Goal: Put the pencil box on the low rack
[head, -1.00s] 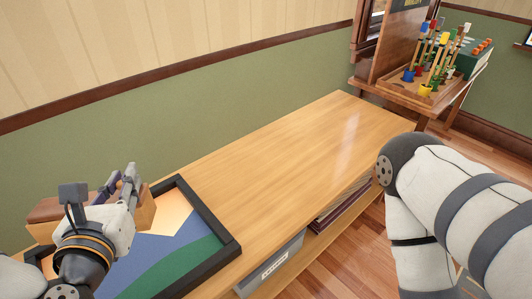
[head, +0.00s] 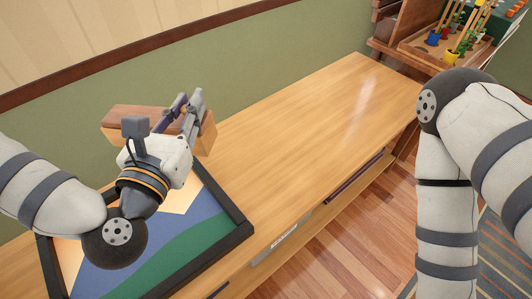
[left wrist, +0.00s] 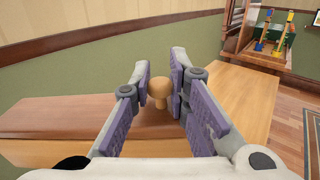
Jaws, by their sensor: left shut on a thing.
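The pencil box (head: 140,113) is a light wooden box with a dark brown lid. It is in the head view at left, partly hidden behind my left gripper (head: 188,108). In the left wrist view the brown lid (left wrist: 60,116) spreads below the fingers, and a round wooden knob (left wrist: 159,90) stands between the purple pads. My left gripper is shut on this knob, and the box appears level above the framed picture.
A black-framed picture (head: 240,236) in blue, green and orange lies on the near left of the top. The green wall (head: 240,70) runs behind. The top's middle and far end are clear.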

